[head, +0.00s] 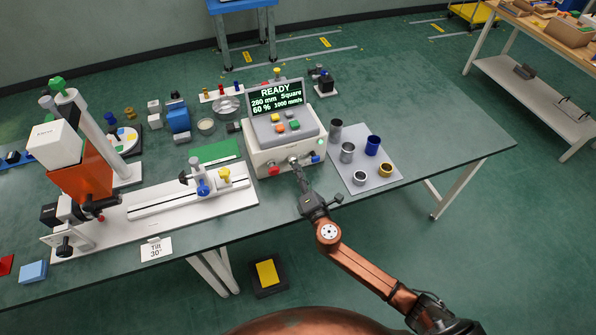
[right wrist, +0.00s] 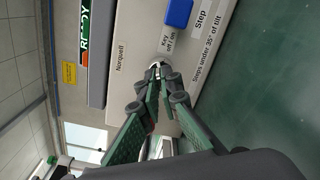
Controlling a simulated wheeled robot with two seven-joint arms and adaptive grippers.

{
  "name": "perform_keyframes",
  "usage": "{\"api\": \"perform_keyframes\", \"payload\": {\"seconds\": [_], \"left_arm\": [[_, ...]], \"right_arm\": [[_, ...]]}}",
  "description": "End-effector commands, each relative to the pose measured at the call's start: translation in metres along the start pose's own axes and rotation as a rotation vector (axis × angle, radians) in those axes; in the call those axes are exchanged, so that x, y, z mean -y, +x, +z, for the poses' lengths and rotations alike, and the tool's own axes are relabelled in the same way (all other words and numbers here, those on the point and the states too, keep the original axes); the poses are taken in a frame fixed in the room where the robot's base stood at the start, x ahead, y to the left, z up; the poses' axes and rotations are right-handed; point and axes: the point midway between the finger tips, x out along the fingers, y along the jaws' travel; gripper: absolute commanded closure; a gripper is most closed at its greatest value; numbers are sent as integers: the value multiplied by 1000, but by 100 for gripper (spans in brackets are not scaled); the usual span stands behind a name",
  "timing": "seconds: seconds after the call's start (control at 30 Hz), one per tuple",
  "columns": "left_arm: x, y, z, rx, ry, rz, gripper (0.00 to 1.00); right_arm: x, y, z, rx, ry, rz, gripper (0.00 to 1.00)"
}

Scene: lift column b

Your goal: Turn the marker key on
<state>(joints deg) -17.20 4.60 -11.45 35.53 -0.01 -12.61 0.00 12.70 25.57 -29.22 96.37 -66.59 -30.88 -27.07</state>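The marker's control box (head: 262,160) stands on the table with its lit screen (head: 277,96) reading READY. The key switch (right wrist: 166,66), labelled "Key off / on", is on its front face. It also shows in the head view (head: 292,160), at the tip of my gripper. My right gripper (right wrist: 157,76) reaches the key, its fingertips close together on it. The fingertips cover most of the key, so its turned position is hard to read. The same gripper shows in the head view (head: 298,172). My left gripper is not in view.
A red button (head: 274,170) and a blue button (head: 315,159) flank the key. A grey mat (head: 366,182) with metal cups lies to the right. The table's right end is clear.

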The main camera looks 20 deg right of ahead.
Motion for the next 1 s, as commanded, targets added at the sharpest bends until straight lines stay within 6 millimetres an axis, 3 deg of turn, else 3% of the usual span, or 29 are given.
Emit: {"api": "perform_keyframes", "payload": {"seconds": [0.17, 0.2, 0.43, 0.73, 0.87, 1.0], "left_arm": [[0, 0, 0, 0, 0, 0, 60], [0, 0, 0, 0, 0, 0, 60], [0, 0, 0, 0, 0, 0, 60], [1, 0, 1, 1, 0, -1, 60], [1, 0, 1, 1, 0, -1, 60], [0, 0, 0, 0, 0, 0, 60]], "right_arm": [[1, 0, 0, 1, 2, -2, 100], [1, 0, 0, 0, 2, -2, 94], [0, 0, 0, 0, 0, -1, 78], [0, -2, 0, -1, 0, -1, 78], [2, -14, -1, -2, 0, -2, 78], [2, -41, -1, -2, 2, -4, 78]]}}
